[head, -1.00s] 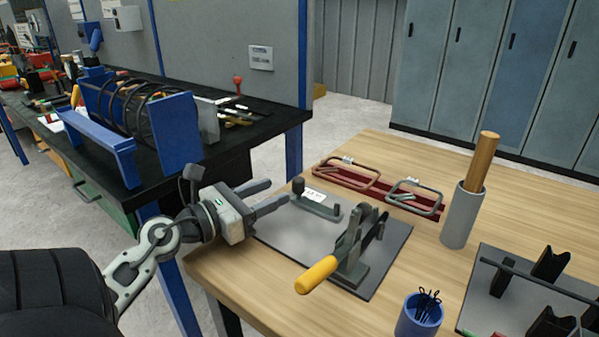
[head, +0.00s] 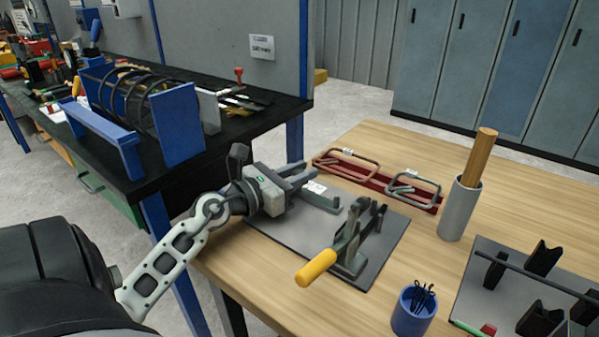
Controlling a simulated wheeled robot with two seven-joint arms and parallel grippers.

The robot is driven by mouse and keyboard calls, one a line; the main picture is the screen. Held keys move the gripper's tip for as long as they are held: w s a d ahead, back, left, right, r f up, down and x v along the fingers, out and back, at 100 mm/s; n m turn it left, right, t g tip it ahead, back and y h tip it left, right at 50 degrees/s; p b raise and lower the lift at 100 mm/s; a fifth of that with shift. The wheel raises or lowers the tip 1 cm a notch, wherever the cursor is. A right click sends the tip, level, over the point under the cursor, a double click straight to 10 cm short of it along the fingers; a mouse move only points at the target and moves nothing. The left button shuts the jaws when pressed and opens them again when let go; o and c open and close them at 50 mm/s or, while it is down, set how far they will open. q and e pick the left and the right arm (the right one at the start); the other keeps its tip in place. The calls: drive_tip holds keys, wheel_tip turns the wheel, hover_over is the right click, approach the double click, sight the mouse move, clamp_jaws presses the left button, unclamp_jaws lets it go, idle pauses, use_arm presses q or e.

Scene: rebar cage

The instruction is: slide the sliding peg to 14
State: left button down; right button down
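The bending jig's grey bar (head: 322,203) carries a white label (head: 316,187) and lies on the grey plate (head: 290,235). A short upright post (head: 336,203) stands at its right end. The dark sliding peg, at the bar's left end, is hidden behind my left gripper. My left gripper (head: 306,172) is over that end, its two fingers apart and pointing right. Whether the peg is between them cannot be seen. The lever with a yellow handle (head: 316,267) stands at the front of the plate. My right gripper is not in view.
A red tray (head: 375,187) with bent rebar loops lies behind the jig. A grey cup (head: 459,210) with a wooden rod and a blue cup (head: 412,314) of wire ties stand right of it. Another fixture (head: 520,285) is at far right.

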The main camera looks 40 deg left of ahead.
use_arm(q)
drive_tip(key=shift+s+a+f+b, duration=0.1)
drive_tip(key=shift+a+f+b, duration=0.1)
drive_tip(key=shift+a+b, duration=0.5)
drive_tip(key=shift+a+r, duration=0.1)
drive_tip(key=shift+a, duration=0.25)
drive_tip(key=c, duration=1.3)
unclamp_jaws()
drive_tip(key=shift+o, duration=0.2)
drive_tip(key=shift+r, duration=0.1)
drive_tip(key=shift+s, duration=0.1)
